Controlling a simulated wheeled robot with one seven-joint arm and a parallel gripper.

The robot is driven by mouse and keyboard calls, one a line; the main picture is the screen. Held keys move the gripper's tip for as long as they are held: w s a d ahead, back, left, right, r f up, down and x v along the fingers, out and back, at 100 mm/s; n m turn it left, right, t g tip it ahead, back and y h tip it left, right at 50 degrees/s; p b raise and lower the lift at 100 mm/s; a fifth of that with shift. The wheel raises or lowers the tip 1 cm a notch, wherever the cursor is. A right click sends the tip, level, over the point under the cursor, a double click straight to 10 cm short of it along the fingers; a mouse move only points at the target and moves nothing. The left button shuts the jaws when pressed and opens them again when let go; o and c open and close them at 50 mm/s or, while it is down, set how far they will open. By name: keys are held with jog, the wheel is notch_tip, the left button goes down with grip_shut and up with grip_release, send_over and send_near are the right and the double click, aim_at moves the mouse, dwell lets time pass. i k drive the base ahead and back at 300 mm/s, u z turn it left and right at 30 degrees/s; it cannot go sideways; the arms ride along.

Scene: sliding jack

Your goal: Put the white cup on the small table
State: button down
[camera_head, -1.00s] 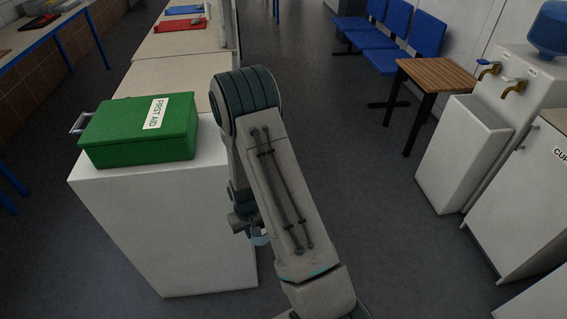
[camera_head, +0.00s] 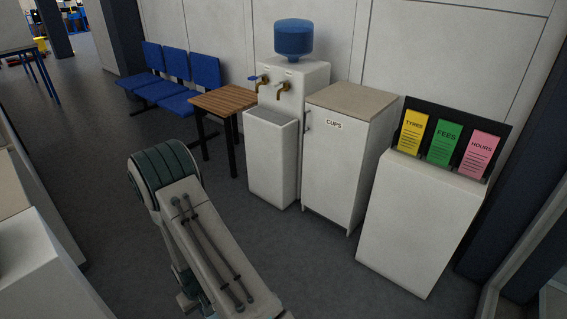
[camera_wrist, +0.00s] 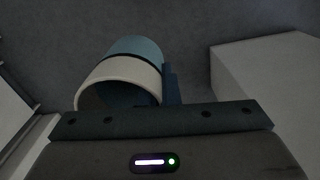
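The small table (camera_head: 224,99) has a slatted wooden top and dark legs. It stands between the blue chairs and the water dispenser, and its top looks bare. In the wrist view, a cup (camera_wrist: 119,72) with a cream-white rim, a dark band and pale blue beyond it sits at my gripper (camera_wrist: 150,92). One dark finger is against the cup's right side; the other finger is not clearly visible. The gripper appears shut on this cup, which lies sideways in the view. In the head view my arm hides the gripper's fingers and the cup.
A water dispenser (camera_head: 287,125), a cups cabinet (camera_head: 338,165) and a leaflet stand (camera_head: 420,215) line the wall right of the table. Blue chairs (camera_head: 172,82) stand left of it. A white counter (camera_head: 45,270) is at the lower left. Grey floor between is clear.

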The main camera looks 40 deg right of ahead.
aim_at(225, 100)
jog(key=z, duration=0.15)
jog(key=i, duration=3.1)
jog(key=z, duration=0.9)
jog(key=i, duration=1.6)
jog(key=z, duration=0.5)
